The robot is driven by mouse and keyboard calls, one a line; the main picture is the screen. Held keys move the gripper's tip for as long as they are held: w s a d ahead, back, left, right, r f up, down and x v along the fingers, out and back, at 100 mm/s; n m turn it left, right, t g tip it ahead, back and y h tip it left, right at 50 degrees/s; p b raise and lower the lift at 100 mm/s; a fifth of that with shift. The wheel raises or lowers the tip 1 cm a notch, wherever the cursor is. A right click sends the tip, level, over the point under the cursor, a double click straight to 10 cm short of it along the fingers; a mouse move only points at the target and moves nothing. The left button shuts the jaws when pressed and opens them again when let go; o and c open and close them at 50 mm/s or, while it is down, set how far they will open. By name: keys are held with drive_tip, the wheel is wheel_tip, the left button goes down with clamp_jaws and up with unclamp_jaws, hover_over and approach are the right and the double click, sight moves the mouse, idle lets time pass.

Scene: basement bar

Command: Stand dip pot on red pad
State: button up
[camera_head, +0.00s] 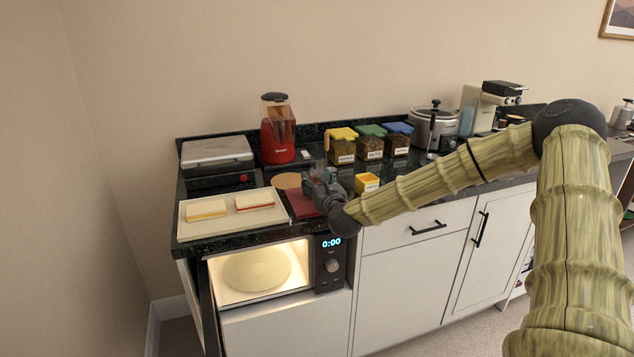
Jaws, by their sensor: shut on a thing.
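The red pad (300,204) lies flat on the dark counter, just right of the white tray. My gripper (315,183) is over the right part of the pad and hides some of it. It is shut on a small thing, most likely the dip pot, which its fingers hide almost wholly. I cannot tell whether that thing touches the pad or is upright.
A yellow square cup (366,183) stands right of my gripper. A round tan mat (287,181) lies behind the pad. The white tray (228,229) holds two sandwiches. A red machine (277,130) and several lidded jars (370,146) stand behind. The microwave (257,270) below is open.

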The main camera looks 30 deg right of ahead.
drive_tip(key=shift+f+b, duration=0.3)
drive_tip(key=shift+f, duration=0.05)
drive_tip(key=o, duration=1.3)
drive_tip(key=shift+r, duration=0.15)
